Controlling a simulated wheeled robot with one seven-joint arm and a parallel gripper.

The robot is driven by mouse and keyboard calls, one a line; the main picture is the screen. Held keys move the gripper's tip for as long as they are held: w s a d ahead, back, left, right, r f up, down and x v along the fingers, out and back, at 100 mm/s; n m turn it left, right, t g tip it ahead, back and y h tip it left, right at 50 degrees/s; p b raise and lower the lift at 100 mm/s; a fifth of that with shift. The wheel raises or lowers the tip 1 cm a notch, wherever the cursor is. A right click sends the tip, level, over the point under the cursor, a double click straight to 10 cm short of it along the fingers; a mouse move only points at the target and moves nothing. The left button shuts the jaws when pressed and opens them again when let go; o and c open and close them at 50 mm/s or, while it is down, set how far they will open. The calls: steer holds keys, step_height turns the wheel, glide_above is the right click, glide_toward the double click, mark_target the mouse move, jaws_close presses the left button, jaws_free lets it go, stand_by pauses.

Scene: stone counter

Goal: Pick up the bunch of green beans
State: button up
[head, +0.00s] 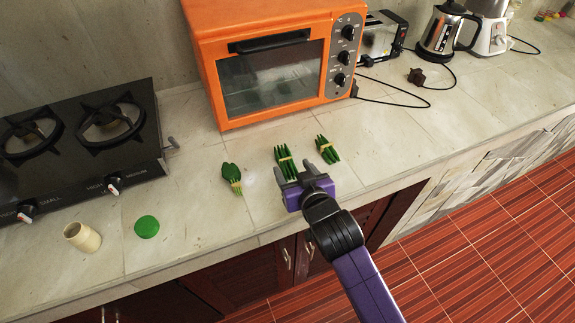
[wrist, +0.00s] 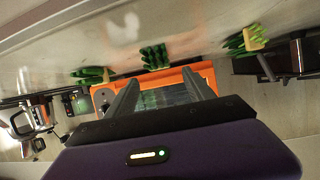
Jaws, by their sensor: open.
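Three tied green bunches lie apart on the stone counter, in front of the orange oven. The middle bunch (head: 286,162) and the right bunch (head: 327,150) have long, thin stalks like beans or asparagus; I cannot tell which is the green beans. The left bunch (head: 232,178) has a broader, leafy end. In the wrist view the middle bunch (wrist: 155,57) shows just beyond and between my fingers, with the others at either side. My gripper (head: 295,170) is open and empty, over the counter's front part, close to the middle bunch. Its fingers point toward the oven.
The orange oven (head: 268,62) stands behind the bunches. A black gas stove (head: 75,150) is at the left, with a green round lid (head: 147,227) and a beige jar (head: 82,237) before it. A toaster (head: 382,36) and kettle (head: 446,32) with cords stand at the right.

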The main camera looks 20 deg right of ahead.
mark_target(287, 161)
steer(key=shift+p+x, duration=0.55)
steer(key=shift+x, duration=3.05)
steer(key=shift+f, duration=0.1)
jaws_close()
